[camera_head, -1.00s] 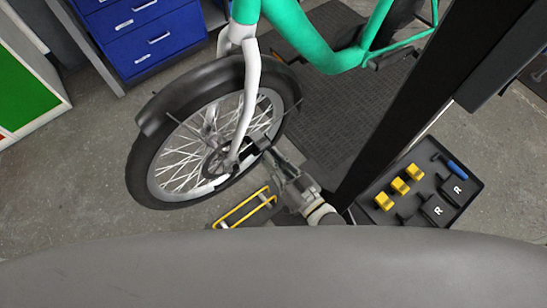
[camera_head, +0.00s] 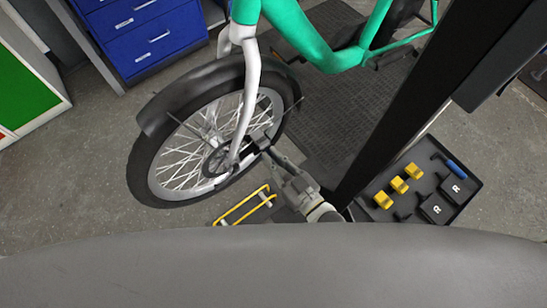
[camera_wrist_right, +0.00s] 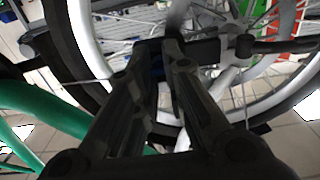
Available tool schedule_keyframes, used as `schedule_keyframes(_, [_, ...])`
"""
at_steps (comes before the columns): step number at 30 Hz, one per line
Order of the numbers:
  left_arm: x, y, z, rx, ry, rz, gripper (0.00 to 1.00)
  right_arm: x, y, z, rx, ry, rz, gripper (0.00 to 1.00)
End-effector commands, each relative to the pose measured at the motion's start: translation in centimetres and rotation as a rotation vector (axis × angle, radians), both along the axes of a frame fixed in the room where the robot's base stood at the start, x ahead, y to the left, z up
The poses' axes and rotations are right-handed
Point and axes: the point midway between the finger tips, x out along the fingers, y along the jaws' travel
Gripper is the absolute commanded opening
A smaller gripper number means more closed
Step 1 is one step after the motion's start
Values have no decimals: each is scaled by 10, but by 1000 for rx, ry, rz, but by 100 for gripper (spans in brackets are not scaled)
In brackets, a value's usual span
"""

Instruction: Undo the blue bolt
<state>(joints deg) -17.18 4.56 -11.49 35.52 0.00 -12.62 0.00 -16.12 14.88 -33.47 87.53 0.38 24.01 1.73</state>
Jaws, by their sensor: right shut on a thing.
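The bike's front wheel (camera_head: 160,160), with a black tyre and white spokes, stands left of centre in the head view under a white fork (camera_head: 247,95). My right gripper (camera_head: 262,145) reaches in from below right, with its fingertips beside the wheel near the lower fork. In the right wrist view its two dark fingers (camera_wrist_right: 168,50) close in by the rim and a dark bar. My left gripper is out of view.
A black tray (camera_head: 393,215) with yellow blocks and a blue-handled tool lies at the right. A yellow-framed item (camera_head: 243,205) lies below the wheel. A dark post (camera_head: 400,110) rises right of the gripper. Blue drawers (camera_head: 150,40) stand at the back left.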

Motion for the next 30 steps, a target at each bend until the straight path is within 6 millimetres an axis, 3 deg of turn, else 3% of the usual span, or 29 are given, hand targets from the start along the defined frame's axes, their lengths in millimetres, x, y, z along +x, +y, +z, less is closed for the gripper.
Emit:
schedule_keyframes(2, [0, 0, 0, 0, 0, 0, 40, 1, 0, 2, 3, -4, 0, 0])
schedule_keyframes(3, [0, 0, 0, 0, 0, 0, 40, 1, 0, 2, 3, -4, 0, 13])
schedule_keyframes(13, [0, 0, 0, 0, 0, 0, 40, 1, 0, 2, 3, -4, -1, 56])
schedule_keyframes(23, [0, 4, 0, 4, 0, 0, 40, -1, -1, 1, 1, 0, 0, 57])
schedule_keyframes(30, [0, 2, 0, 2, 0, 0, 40, -26, -19, 0, 0, 2, 0, 57])
